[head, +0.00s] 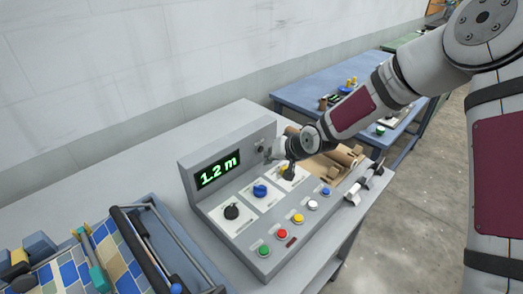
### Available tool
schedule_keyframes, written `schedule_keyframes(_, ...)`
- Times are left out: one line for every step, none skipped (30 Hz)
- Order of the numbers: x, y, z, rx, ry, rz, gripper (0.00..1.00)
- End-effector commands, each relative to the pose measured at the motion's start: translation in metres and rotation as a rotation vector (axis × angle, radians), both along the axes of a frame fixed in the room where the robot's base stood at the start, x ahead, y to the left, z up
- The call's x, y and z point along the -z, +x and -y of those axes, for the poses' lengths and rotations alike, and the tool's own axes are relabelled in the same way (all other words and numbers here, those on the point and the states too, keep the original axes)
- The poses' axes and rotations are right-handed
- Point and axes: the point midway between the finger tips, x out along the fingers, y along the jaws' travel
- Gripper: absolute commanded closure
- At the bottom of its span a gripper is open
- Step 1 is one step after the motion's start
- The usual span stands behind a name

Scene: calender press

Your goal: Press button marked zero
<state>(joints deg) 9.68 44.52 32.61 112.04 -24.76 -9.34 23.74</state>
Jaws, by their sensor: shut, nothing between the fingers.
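A black knob (231,212) and a blue knob (260,190) sit on white plates left of my gripper. A tray of blue and yellow patterned pieces (75,280) is at lower left. A blue table (335,82) stands behind.

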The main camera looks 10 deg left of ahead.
Motion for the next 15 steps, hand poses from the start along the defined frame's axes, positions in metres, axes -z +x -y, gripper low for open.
schedule_keyframes(0.0, 0.0, 0.0, 0.0, 0.0, 0.0, 1.0)
schedule_keyframes(0.0, 0.0, 0.0, 0.0, 0.0, 0.0, 1.0)
schedule_keyframes(0.0, 0.0, 0.0, 0.0, 0.0, 0.0, 1.0)
schedule_keyframes(0.0, 0.0, 0.0, 0.0, 0.0, 0.0, 1.0)
schedule_keyframes(0.0, 0.0, 0.0, 0.0, 0.0, 0.0, 1.0)
schedule_keyframes(0.0, 0.0001, -0.0001, 0.0, 0.0, 0.0, 1.0)
schedule_keyframes(0.0, 0.0004, -0.0004, 0.0, 0.0, 0.0, 1.0)
schedule_keyframes(0.0001, 0.0008, -0.0007, 0.0, 0.0, 0.0, 1.0)
schedule_keyframes(0.0001, 0.0014, -0.0014, 0.0, 0.0, 0.0, 1.0)
schedule_keyframes(0.0001, 0.0021, -0.0022, 0.0, 0.0, 0.0, 1.0)
schedule_keyframes(0.0001, 0.0027, -0.0029, 0.0, 0.0, 0.001, 1.0)
schedule_keyframes(0.0002, 0.0036, -0.004, 0.0, 0.0, 0.0, 1.0)
schedule_keyframes(0.0002, 0.0042, -0.0048, -0.001, 0.0, 0.001, 1.0)
schedule_keyframes(0.0002, 0.0047, -0.0056, -0.001, 0.0, 0.001, 1.0)
schedule_keyframes(0.0001, 0.0052, -0.0064, -0.001, 0.0, 0.001, 1.0)
